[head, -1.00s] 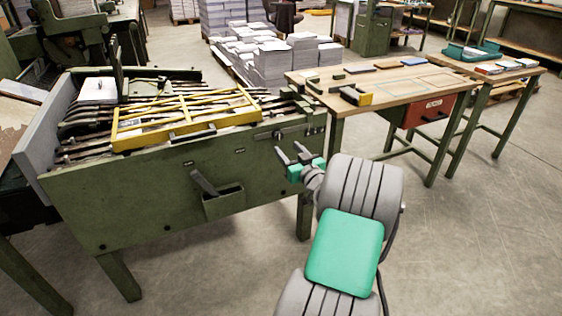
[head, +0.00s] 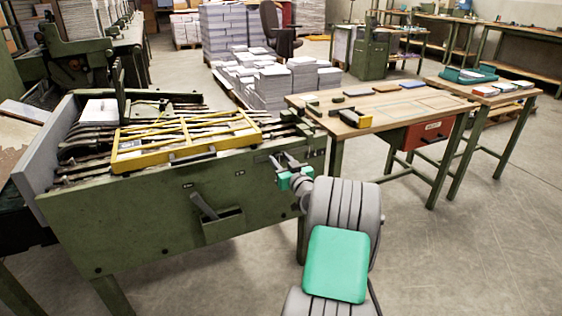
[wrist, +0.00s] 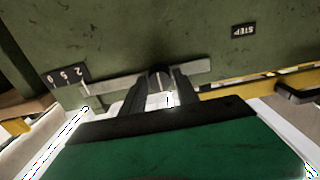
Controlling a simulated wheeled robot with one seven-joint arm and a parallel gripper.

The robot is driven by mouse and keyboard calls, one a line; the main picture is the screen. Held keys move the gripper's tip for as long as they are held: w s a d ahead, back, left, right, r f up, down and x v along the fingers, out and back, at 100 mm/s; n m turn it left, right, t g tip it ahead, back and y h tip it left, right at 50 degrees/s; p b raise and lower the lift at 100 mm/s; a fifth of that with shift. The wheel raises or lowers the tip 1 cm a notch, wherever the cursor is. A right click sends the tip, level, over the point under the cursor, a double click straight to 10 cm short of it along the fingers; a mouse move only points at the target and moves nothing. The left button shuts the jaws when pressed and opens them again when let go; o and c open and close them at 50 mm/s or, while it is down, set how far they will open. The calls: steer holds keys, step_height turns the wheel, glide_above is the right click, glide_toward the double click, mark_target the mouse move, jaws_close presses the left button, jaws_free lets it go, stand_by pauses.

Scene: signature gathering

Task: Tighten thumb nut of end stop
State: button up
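My gripper (head: 285,160) is at the upper right of the green machine's front panel, its fingers reaching to the panel. In the wrist view, the two dark fingers of my gripper (wrist: 160,82) stand apart, one on each side of a small dark round thumb nut (wrist: 160,75). The nut is in front of a flat metal bar (wrist: 105,84) on the green panel. Any gap between fingers and nut is too small to make out. In the head view the nut is hidden by my gripper.
A yellow frame (head: 185,140) lies over the machine's top; a dark lever (head: 205,207) sits lower on its panel. A wooden workbench (head: 385,107) with a red drawer (head: 427,132) stands to the right. Paper stacks (head: 272,85) stand behind. The floor at right is clear.

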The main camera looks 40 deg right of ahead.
jaws_close()
steer(key=shift+m, duration=0.4)
steer(key=m, duration=0.3)
steer(key=shift+p, duration=0.3)
steer(key=m+p, duration=0.1)
steer(key=m, duration=0.4)
steer(key=m+p, duration=0.2)
steer(key=m, duration=0.2)
steer(key=shift+d+p, duration=0.1)
steer(key=shift+p, duration=0.25)
steer(key=m+p, duration=0.2)
steer(key=m, duration=0.3)
steer(key=shift+s+f, duration=0.1)
